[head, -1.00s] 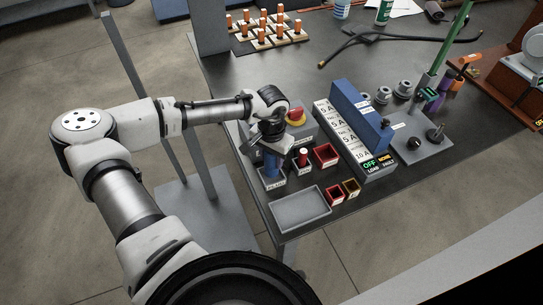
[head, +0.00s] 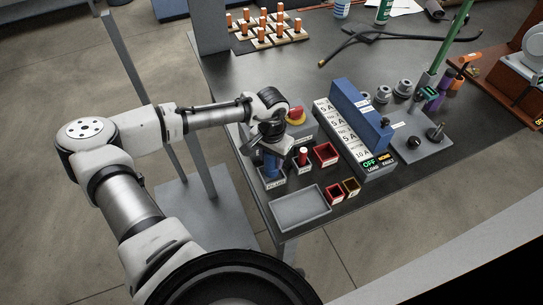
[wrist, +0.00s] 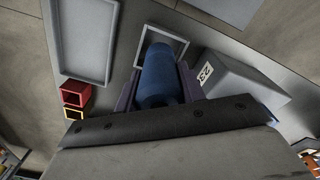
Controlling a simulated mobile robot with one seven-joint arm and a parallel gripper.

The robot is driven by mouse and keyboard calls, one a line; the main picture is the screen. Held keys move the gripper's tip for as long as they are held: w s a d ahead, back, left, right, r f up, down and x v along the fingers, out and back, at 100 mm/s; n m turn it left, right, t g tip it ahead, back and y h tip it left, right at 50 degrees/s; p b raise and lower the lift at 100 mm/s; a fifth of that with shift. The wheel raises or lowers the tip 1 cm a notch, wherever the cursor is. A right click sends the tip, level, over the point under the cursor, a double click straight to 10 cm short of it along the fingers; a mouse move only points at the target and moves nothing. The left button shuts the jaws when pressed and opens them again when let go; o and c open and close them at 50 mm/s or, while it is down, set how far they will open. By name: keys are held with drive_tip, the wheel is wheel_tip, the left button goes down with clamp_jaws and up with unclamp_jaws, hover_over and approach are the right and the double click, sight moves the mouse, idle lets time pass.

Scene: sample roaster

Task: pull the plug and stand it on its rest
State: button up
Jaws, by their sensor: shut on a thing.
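A blue cylindrical plug (wrist: 160,75) is held between the two jaws of my gripper (wrist: 160,98), which is shut on it. In the head view the plug (head: 271,163) hangs below my gripper (head: 271,145), roughly upright. A small square grey holder with a label (head: 271,182) stands directly under the plug at the table's left edge. In the wrist view the holder's open rim (wrist: 184,46) shows around the far end of the plug. I cannot tell whether the plug's tip is inside the holder or just above it.
Close by stand a grey block with a red-topped piece (head: 303,158), a red box (head: 326,154) and an empty grey tray (head: 299,220). A red-and-yellow button (head: 296,115) is behind my gripper. A labelled panel (head: 375,168) with a blue housing (head: 356,110) stands right.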

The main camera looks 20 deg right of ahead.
drive_tip(key=shift+f+b, duration=0.7)
drive_tip(key=shift+f, duration=0.9)
drive_tip(key=o, duration=1.2)
wheel_tip(320, 180, up, 14)
drive_tip(key=shift+f+b, duration=0.1)
drive_tip(key=shift+b, duration=0.7)
